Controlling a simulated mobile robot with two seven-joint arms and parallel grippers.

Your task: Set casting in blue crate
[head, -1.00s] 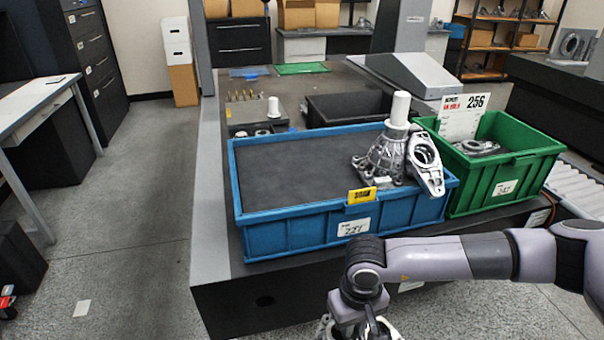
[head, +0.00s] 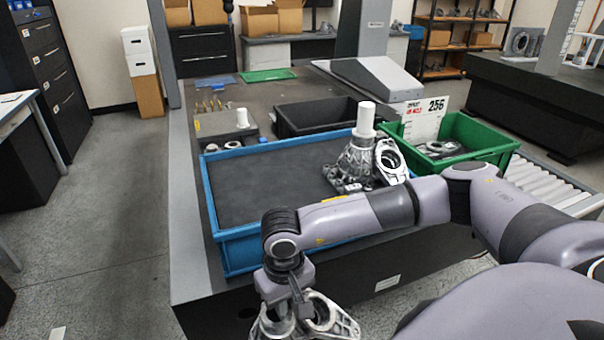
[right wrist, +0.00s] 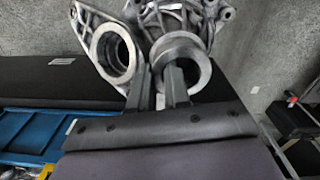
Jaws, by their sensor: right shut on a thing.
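My right gripper (head: 284,300) is shut on a silver metal casting (head: 318,318) at the bottom of the head view, in front of and below the blue crate (head: 233,251). In the right wrist view the fingers (right wrist: 160,86) grip the ring end of the casting (right wrist: 188,50), which has a second ring and a ribbed body. The blue crate lies on the dark table; its floor is bare on the left. Other silver castings (head: 354,158) stand at its right end. My right arm hides part of the crate's front wall. My left gripper is not in view.
A green crate (head: 487,150) with metal parts and a "256" card stands right of the blue crate. A black bin (head: 300,120) and a grey block with a white cylinder (head: 242,118) stand behind it. The table's front edge (head: 250,290) is near the held casting.

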